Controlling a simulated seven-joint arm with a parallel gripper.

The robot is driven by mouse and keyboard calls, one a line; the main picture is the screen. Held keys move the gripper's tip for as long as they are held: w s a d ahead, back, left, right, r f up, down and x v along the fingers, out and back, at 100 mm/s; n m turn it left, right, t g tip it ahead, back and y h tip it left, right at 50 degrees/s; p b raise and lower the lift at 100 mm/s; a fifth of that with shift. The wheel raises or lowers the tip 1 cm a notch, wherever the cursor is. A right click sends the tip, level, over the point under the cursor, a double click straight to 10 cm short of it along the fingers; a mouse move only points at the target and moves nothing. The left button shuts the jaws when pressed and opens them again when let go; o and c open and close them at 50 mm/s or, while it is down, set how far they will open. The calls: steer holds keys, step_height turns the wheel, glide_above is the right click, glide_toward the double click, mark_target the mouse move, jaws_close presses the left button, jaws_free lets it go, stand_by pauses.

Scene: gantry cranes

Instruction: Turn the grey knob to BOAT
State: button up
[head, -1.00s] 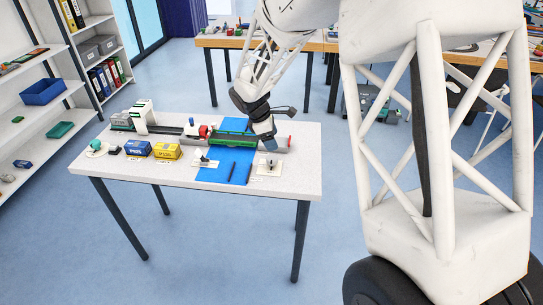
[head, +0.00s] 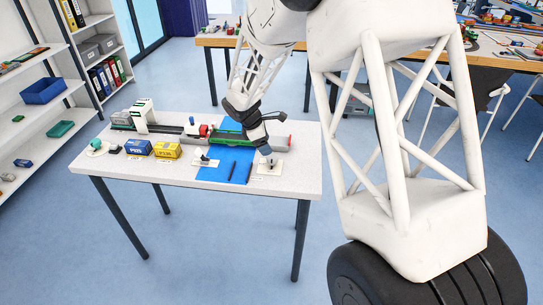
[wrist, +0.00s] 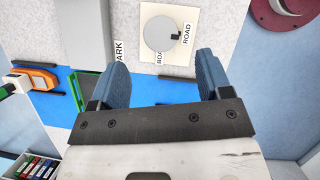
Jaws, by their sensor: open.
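The grey knob (wrist: 156,33) is round and sits on a cream plate (wrist: 150,60) in the wrist view. Its black mark points toward the ROAD label (wrist: 187,33). A partly hidden label reading BOA (wrist: 159,57) lies on the plate's lower side. My gripper (wrist: 162,61) is open and empty, its two blue fingers apart, with the knob ahead of the gap between the tips. In the head view my gripper (head: 264,149) is just above the knob's plate (head: 268,170) at the table's front right. Contact cannot be told.
A blue mat (head: 228,168) lies left of the plate, with a second small plate (head: 204,161) beside it. A yellow box (head: 167,151), a blue box (head: 139,148) and a white gantry crane (head: 141,112) stand further left.

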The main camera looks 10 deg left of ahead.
mark_target(272, 157)
steer(key=shift+x, duration=3.3)
steer(key=shift+c, duration=0.3)
steer(key=c, duration=0.9)
steer(key=shift+o, duration=0.2)
